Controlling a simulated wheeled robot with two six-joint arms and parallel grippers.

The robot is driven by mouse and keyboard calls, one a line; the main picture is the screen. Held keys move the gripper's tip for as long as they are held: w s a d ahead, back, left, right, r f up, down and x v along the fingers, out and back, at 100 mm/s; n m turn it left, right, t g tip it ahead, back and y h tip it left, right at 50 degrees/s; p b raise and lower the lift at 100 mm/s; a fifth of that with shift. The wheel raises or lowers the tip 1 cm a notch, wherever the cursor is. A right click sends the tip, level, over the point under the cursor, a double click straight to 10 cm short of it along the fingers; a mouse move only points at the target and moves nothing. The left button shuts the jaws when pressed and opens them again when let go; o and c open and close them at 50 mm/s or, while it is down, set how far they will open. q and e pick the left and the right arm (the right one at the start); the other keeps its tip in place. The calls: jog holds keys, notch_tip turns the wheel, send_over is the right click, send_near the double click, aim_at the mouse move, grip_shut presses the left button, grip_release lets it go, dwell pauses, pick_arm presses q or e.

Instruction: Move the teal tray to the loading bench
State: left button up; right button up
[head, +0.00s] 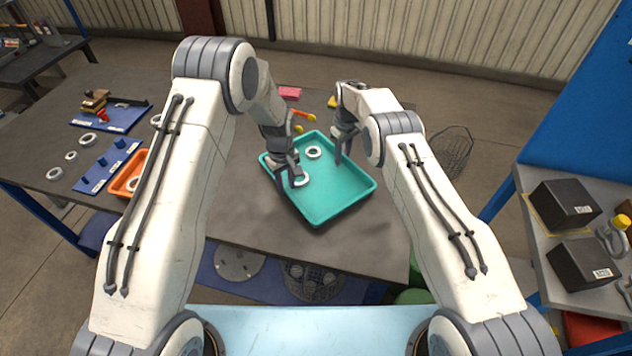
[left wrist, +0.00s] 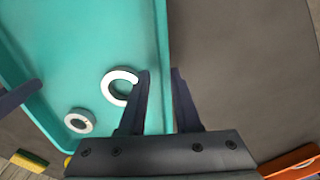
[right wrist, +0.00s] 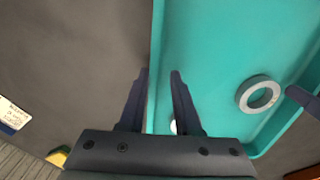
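The teal tray (head: 335,203) lies flat on the dark workbench (head: 252,213), with two pale rings inside, one (head: 314,152) near the far side and one (head: 300,180) by the left wall. My left gripper (head: 284,184) is at the tray's left wall. In the left wrist view its open fingers (left wrist: 159,100) stand on either side of the rim (left wrist: 165,50). My right gripper (head: 343,152) is at the opposite wall. In the right wrist view its open fingers (right wrist: 160,100) also straddle the rim (right wrist: 157,40). Whether any finger touches the wall is unclear.
An orange tray (head: 122,187) and blue boards (head: 110,165) lie on the workbench's left. A grey bench (head: 535,235) with two black boxes (head: 565,203) stands at the right, across a floor gap. A wire basket (head: 452,150) is on the floor between.

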pick_arm(q)
jog(key=shift+o, duration=0.3)
jog(key=shift+s+a+r, duration=0.1)
jog(key=shift+a, duration=0.05)
pick_arm(e)
jog(key=shift+o, duration=0.3)
jog(key=shift+w+d+r, duration=0.1)
jog(key=shift+r, duration=0.05)
jog(key=shift+r, duration=0.2)
pick_arm(q)
notch_tip(320, 180, up, 12)
pick_arm(e)
notch_tip(320, 180, up, 12)
jog(key=shift+f, duration=0.15)
